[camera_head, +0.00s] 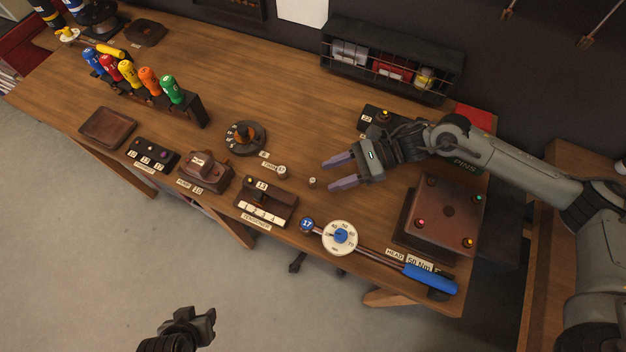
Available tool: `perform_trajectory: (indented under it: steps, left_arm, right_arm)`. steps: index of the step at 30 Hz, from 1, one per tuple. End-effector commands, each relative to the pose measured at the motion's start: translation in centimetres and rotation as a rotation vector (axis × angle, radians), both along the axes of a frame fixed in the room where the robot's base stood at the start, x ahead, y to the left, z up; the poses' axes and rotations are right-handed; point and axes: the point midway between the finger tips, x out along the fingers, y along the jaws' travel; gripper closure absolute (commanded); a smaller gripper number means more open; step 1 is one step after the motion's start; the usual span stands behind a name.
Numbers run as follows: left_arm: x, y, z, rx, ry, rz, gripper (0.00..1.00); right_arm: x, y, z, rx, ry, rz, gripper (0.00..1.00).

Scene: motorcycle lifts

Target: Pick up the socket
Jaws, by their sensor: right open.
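A small pale cylinder (312,182), which looks like a socket, stands on the wooden bench just left of my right gripper. My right gripper (332,174) is open and empty, its two purple-grey fingers pointing left towards it, apart from it. Another small pale round piece (281,170) stands beside a small label farther left; I cannot tell for certain which of the two is the socket. My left gripper (202,322) is low in the view, over the floor in front of the bench; its jaw opening is unclear.
A torque wrench (380,258) with a dial and blue handle lies along the front edge. A brown block with lit buttons (440,217) sits right of it. A tensioner box (266,203), a round dial (244,137) and a screwdriver rack (190,107) stand left. A wire-fronted bin (340,60) is behind.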

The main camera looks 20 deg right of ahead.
Motion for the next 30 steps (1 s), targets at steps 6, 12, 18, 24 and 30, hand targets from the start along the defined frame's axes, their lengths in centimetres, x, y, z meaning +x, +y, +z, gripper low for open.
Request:
perform_trajectory:
  steps: [6, 12, 18, 24, 30]
  left_arm:
    - [-0.1, -0.2, 0.6, -0.008, 0.002, 0.004, 0.57]
    - [-0.1, -0.4, 0.7, -0.015, 0.003, 0.008, 0.57]
    - [-0.1, -0.4, 0.7, -0.014, 0.005, 0.008, 0.57]
    - [-0.2, -0.3, 0.7, -0.011, 0.006, 0.005, 0.57]
    - [-0.2, -0.1, 0.6, -0.004, 0.006, 0.001, 0.57]
  right_arm:
    - [0.6, 2.5, -1.1, 0.003, 0.002, 0.002, 0.48]
    - [0.9, 4.1, -1.9, 0.001, 0.0, 0.001, 0.48]
    - [0.9, 4.3, -2.0, 0.0, 0.0, 0.001, 0.48]
    - [0.9, 4.3, -2.0, 0.0, 0.0, 0.001, 0.66]
    - [0.9, 4.2, -2.0, 0.0, 0.0, 0.001, 0.97]
